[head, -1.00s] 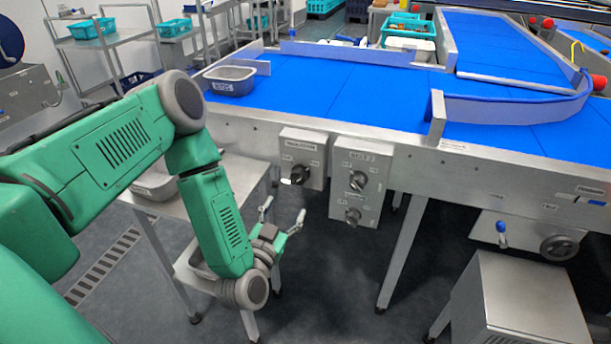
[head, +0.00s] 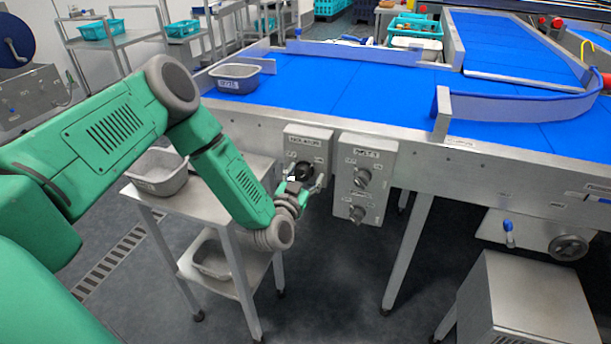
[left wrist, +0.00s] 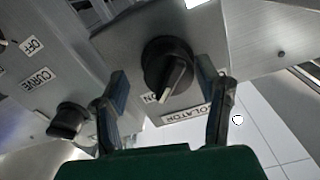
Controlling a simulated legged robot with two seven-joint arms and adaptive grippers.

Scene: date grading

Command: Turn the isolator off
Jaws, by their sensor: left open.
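The isolator is a grey box (head: 322,145) with a black rotary knob (head: 303,171) on the conveyor's side, labelled ISOLATOR. In the left wrist view the knob (left wrist: 168,62) has a ridge that slants down toward the ISOLATOR label (left wrist: 187,113), close to the partly hidden ON label (left wrist: 148,97). My left gripper (head: 301,184) is open in front of the knob. In the left wrist view its fingers (left wrist: 163,85) lie on either side of the knob, and I cannot tell whether they touch it. My right gripper is out of view.
A second box (head: 376,150) with two knobs sits close to the right of the isolator. A steel trolley (head: 228,180) with grey tubs stands below my left arm. The blue conveyor (head: 340,85) runs above, and a steel cabinet (head: 535,295) stands lower right.

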